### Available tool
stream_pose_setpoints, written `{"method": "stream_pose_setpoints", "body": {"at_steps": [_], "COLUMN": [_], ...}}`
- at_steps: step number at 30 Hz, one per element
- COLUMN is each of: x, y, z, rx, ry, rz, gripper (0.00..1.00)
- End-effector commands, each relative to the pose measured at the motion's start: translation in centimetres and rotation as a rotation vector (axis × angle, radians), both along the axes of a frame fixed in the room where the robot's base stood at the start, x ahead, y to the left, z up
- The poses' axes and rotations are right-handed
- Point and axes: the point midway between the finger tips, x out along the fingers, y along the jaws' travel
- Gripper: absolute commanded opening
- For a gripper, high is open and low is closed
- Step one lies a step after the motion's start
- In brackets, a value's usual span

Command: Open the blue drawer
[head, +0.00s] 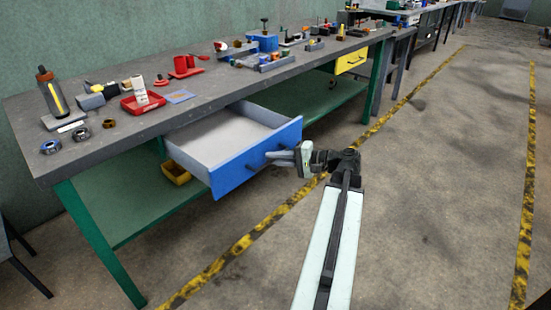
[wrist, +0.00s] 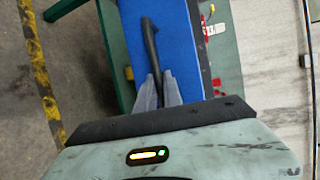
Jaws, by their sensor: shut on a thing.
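The blue drawer (head: 240,172) is pulled well out from under the grey-topped workbench, and its pale inside is in view and looks empty. Its dark bar handle (wrist: 150,42) runs along the blue front in the wrist view. My gripper (head: 275,157) is at the handle in the head view. In the wrist view its two grey fingers (wrist: 159,85) are shut on one end of the handle. The exact contact between fingers and handle is small and partly hidden.
The workbench (head: 130,135) has green legs and carries several tools and red trays. A yellow bin (head: 177,172) sits on the lower shelf beneath the drawer. A yellow drawer (head: 351,61) is farther along. The floor right of the yellow-black line (head: 395,108) is clear.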

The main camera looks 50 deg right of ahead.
Motion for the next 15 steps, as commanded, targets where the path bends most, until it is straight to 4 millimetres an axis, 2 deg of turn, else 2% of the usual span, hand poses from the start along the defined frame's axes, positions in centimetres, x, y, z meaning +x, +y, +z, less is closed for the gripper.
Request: {"method": "stream_pose_setpoints", "body": {"at_steps": [9, 10, 12, 15], "x": [0.19, 0.2, 0.19, 0.2], "y": [0.21, 0.23, 0.27, 0.3], "z": [0.0, 0.0, 0.0, 0.0], "rx": [0.001, 0.001, 0.001, 0.001], "ry": [0.0, 0.0, 0.0, 0.0], "rz": [0.003, 0.003, 0.005, 0.005], "gripper": [0.0, 0.14, 0.32, 0.32]}}
